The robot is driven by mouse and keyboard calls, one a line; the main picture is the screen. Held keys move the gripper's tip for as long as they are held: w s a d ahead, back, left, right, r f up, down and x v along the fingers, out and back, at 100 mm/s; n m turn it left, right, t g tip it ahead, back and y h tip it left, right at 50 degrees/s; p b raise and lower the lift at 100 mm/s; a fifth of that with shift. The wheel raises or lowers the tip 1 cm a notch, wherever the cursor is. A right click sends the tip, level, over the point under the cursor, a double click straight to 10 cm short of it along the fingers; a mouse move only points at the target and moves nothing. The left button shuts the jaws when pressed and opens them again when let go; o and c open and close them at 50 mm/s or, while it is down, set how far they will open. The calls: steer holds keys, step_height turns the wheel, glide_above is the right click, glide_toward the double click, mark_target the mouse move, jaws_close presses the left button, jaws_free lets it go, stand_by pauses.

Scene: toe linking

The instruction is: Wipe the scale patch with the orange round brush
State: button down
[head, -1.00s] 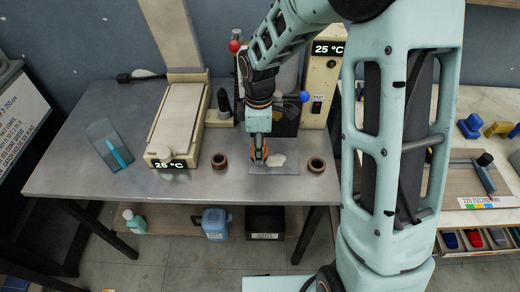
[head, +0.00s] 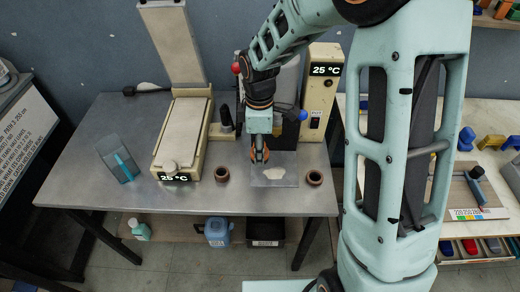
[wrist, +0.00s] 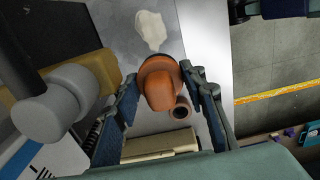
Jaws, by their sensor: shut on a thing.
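The orange round brush (wrist: 160,84) is held between the two fingers of my gripper (wrist: 162,88) in the wrist view. In the head view my gripper (head: 259,158) and the orange brush (head: 257,153) are at the back left edge of a grey plate (head: 290,180). The scale patch (head: 274,173) is an off-white, irregular blotch on this plate, just to the front right of the brush. It also shows in the wrist view (wrist: 151,30), apart from the brush in the picture. The brush's underside is hidden, so I cannot tell whether it touches the plate.
Brown rings stand left (head: 221,174) and right (head: 314,178) of the plate. A cream device (head: 181,133) reading 25 °C stands to the left, and another (head: 320,95) behind right. A blue-ended lever (head: 302,115) is close to my gripper. The front left metal tabletop (head: 100,190) is clear.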

steer(key=shift+r+p, duration=1.25)
steer(key=shift+r, duration=0.3)
steer(key=shift+s+f, duration=0.1)
steer(key=shift+s, duration=0.05)
